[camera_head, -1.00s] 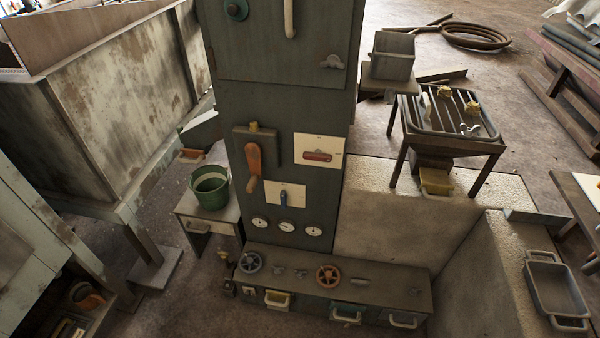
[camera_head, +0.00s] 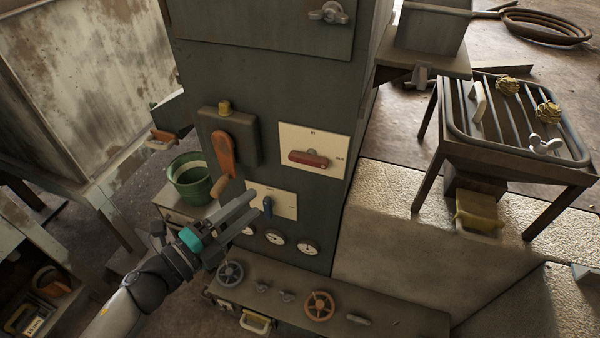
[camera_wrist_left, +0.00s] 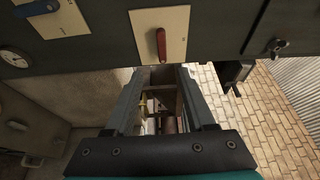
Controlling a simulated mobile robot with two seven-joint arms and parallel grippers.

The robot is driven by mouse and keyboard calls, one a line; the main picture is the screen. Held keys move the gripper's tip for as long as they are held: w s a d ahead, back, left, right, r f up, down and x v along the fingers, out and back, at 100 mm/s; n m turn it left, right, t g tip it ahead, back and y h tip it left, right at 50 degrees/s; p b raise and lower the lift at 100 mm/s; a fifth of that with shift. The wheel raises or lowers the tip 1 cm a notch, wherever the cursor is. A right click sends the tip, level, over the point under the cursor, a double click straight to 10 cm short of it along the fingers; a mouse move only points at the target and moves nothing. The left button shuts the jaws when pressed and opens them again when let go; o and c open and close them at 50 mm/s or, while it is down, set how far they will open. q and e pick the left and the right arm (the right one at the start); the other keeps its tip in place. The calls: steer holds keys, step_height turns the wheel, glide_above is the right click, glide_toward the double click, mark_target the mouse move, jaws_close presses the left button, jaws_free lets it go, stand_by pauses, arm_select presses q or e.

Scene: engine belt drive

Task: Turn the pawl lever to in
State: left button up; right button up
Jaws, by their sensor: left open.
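A red lever (camera_head: 309,159) lies roughly level on a cream plate (camera_head: 334,143) on the dark cabinet front. The plate has small marks at its top and right side, too small to read. A blue lever (camera_head: 268,207) hangs down on a lower cream plate (camera_head: 286,201). I cannot read which one is labelled as the pawl lever. My left gripper (camera_head: 250,204) is open and empty, below and left of the red lever, in front of the lower plate. In the left wrist view the red lever (camera_wrist_left: 161,44) shows beyond the open fingers (camera_wrist_left: 162,78). My right gripper is out of view.
An orange lever (camera_head: 223,152) sticks out from a dark bracket above my left gripper. Dial gauges (camera_head: 275,237) are on the cabinet below. A low bench with handwheels (camera_head: 319,306) stands in front, a green bucket (camera_head: 189,178) at left, a rack table (camera_head: 516,161) at right.

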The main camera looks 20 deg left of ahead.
mark_target(305, 162)
arm_select(q)
steer(key=x, duration=1.4)
steer(key=shift+r, duration=0.15)
steer(key=shift+w+d, duration=0.35)
steer(key=shift+w, duration=0.2)
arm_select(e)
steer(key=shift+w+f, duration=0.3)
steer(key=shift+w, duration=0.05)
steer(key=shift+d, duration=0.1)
arm_select(q)
jaws_close()
